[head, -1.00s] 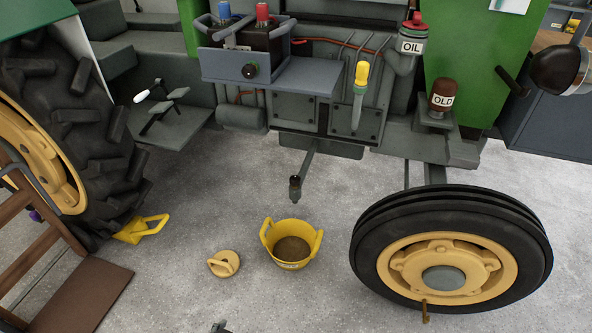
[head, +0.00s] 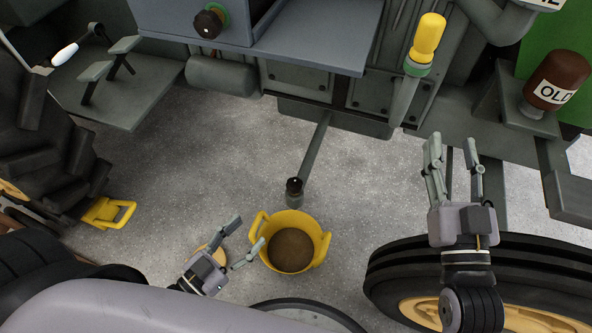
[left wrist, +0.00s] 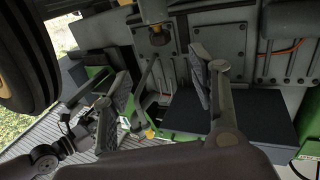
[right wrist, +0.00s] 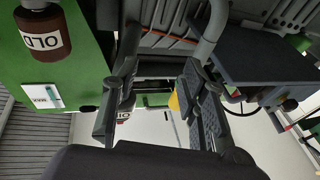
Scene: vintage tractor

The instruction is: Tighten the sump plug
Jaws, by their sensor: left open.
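My right gripper (head: 453,148) is open and empty, fingers pointing up, in front of the tractor side near the front wheel. Both finger pairs also show spread in the wrist views.
A yellow disc (head: 211,245) lies on the floor, partly hidden by my left gripper. A front wheel (head: 400,262) stands at right. A yellow-handled part (head: 427,38) and a brown OLD canister (head: 556,82) are above. Bare floor lies left of the pipe.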

